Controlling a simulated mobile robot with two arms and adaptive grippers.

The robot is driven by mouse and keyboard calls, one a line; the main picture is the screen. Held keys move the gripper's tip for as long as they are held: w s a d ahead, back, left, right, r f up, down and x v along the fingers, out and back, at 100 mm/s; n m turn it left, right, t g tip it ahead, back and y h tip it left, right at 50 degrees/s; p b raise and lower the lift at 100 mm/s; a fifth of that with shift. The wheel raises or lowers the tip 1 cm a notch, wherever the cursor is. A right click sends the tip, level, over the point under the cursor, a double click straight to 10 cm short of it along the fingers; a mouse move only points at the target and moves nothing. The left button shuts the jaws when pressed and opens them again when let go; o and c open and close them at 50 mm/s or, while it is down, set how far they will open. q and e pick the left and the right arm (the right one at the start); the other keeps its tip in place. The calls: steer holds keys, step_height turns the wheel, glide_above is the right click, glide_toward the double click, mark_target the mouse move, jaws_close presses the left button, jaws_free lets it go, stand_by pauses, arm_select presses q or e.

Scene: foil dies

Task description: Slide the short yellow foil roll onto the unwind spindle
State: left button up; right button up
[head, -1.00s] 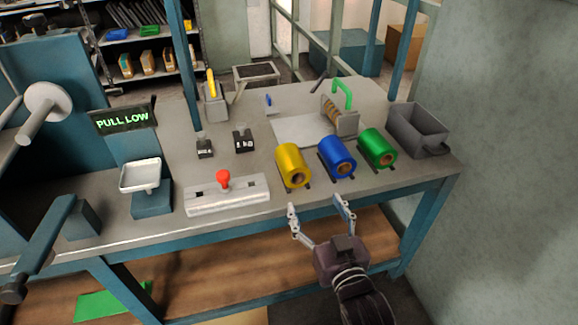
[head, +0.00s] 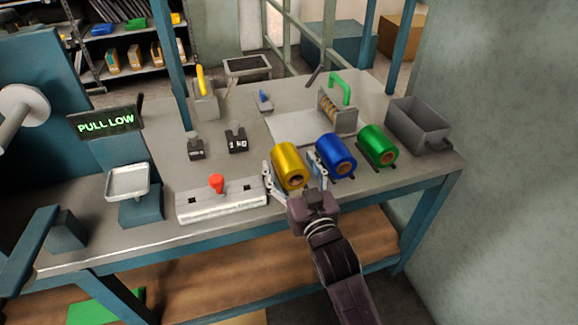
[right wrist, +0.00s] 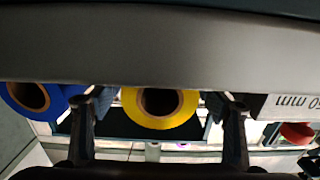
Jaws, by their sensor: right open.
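The short yellow foil roll (head: 288,162) lies on the bench near its front edge, its open core facing front. My right gripper (head: 293,177) is open, with one finger on each side of the yellow roll; I cannot tell whether they touch it. In the right wrist view the yellow roll (right wrist: 160,122) sits between the two spread fingers (right wrist: 162,103). The pale unwind spindle (head: 18,118) sticks out at the far left, partly cut off by the picture edge. My left gripper is not in view.
A blue roll (head: 335,150) stands close to the right of the yellow one, then a green roll (head: 377,143) and a grey bin (head: 419,128). A white block with a red knob (head: 222,203) is close on the left. Black weights (head: 236,140) stand behind.

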steer(key=shift+w+a, duration=0.1)
steer(key=shift+w, duration=0.25)
steer(key=shift+c, duration=0.2)
steer(key=c, duration=1.5)
steer(key=shift+r, duration=0.1)
